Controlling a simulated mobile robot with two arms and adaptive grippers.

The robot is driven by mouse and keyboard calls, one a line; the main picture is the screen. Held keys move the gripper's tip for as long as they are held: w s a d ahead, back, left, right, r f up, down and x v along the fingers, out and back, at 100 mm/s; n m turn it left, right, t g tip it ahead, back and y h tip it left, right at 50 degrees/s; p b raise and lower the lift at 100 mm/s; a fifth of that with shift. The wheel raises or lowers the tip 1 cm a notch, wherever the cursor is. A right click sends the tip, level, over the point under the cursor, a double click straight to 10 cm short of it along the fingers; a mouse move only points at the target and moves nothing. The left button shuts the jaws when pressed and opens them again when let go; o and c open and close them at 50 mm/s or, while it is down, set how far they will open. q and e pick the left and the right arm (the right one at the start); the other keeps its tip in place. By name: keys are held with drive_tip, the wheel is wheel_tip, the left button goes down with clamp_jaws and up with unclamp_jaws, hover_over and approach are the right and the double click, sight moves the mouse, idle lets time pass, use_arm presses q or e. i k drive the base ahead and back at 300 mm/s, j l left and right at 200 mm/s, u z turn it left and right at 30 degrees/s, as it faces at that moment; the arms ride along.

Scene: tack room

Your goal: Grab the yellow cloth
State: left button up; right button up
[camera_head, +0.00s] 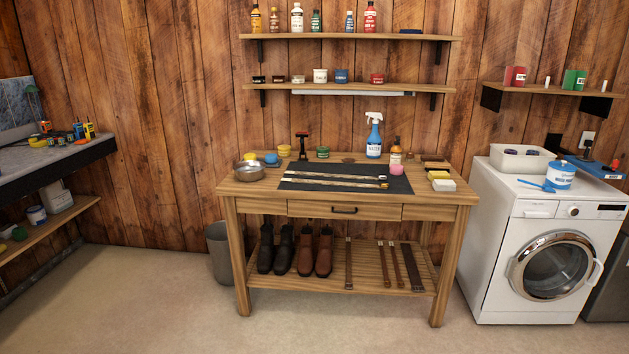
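A small yellow folded or block-like piece (438,175), possibly the yellow cloth, lies at the right end of the wooden workbench (455,197). A white block (444,186) lies just in front of it and a brown brush-like item (435,164) behind it. Another small yellow piece (249,157) sits at the left back of the bench, beside a blue rounded piece (271,158). I cannot tell for certain which yellow piece is cloth. Neither of my grippers is in view.
A dark mat (300,184) with straps, a metal bowl (249,171) and a blue spray bottle (374,138) are on the bench. Shoes stand on its lower shelf. Wall shelves hang above. A white washing machine (500,255) stands right. The floor in front is clear.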

sight(432, 175)
drive_tip(key=i+u, duration=0.1)
drive_tip(key=i, duration=0.55)
drive_tip(key=i+l, duration=0.15)
drive_tip(key=i, duration=0.5)
drive_tip(key=i+u, duration=0.15)
drive_tip(key=i, duration=0.5)
drive_tip(key=i+l+u, duration=0.1)
drive_tip(key=i+l, duration=0.15)
drive_tip(key=i, duration=0.35)
drive_tip(key=z, duration=1.65)
drive_tip(key=i, duration=0.1)
